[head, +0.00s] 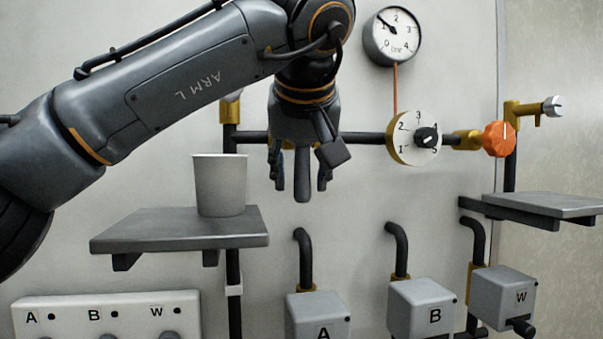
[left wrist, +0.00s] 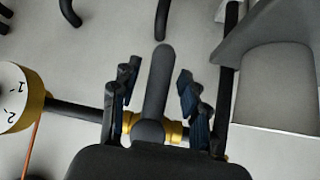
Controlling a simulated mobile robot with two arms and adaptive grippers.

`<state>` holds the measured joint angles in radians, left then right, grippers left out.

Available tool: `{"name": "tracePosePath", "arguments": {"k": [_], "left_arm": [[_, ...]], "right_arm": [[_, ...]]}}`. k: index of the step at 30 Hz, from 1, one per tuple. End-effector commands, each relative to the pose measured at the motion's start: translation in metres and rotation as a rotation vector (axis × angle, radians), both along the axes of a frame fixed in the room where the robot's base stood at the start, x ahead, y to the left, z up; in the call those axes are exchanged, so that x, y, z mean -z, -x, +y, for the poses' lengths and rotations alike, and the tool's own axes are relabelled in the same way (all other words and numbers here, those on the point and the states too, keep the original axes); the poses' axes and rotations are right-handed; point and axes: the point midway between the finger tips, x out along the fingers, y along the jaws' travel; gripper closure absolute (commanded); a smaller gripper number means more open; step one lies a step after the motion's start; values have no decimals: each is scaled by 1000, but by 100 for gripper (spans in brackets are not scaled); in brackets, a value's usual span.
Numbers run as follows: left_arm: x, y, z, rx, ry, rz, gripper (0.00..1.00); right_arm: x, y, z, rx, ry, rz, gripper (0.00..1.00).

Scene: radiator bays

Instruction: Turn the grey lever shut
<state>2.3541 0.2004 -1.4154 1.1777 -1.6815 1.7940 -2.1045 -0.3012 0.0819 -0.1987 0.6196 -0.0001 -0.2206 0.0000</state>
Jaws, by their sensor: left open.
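The grey lever (left wrist: 155,85) shows in the left wrist view between my left gripper's two fingers. It sits on a brass-coloured fitting (left wrist: 174,131) on the horizontal dark pipe and lies crosswise to that pipe. In the head view the lever (head: 302,182) hangs down, its upper part hidden by my left gripper (head: 300,170). My left gripper is open, pointing down, with one finger on each side of the lever. Gaps show between the fingers and the lever in the wrist view. My right gripper is not in view.
A grey cup (head: 220,185) stands on a shelf (head: 130,230) left of the gripper. Right of it are a numbered dial (head: 408,150), a gauge (head: 392,36) and an orange knob (head: 499,139). Boxes A (head: 318,312), B (head: 420,300) and W (head: 503,285) sit below.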

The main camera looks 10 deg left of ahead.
Motion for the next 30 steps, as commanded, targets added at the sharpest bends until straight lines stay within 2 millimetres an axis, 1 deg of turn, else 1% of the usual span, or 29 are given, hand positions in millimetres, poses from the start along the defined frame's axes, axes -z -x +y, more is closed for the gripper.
{"name": "tracePosePath", "arguments": {"k": [4,7,15,21,25,30], "left_arm": [[-5,4,-1,1,1,-1,55],[-14,14,-2,1,0,-3,55],[-55,54,-8,-1,0,-3,55],[-77,76,-10,0,1,-2,55],[-84,83,-11,-1,-1,-1,55],[-85,84,-11,-1,-1,0,55]], "right_arm": [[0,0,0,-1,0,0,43],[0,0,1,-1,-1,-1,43],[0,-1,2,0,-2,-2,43],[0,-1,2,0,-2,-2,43],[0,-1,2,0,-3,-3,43],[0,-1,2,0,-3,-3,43]]}}
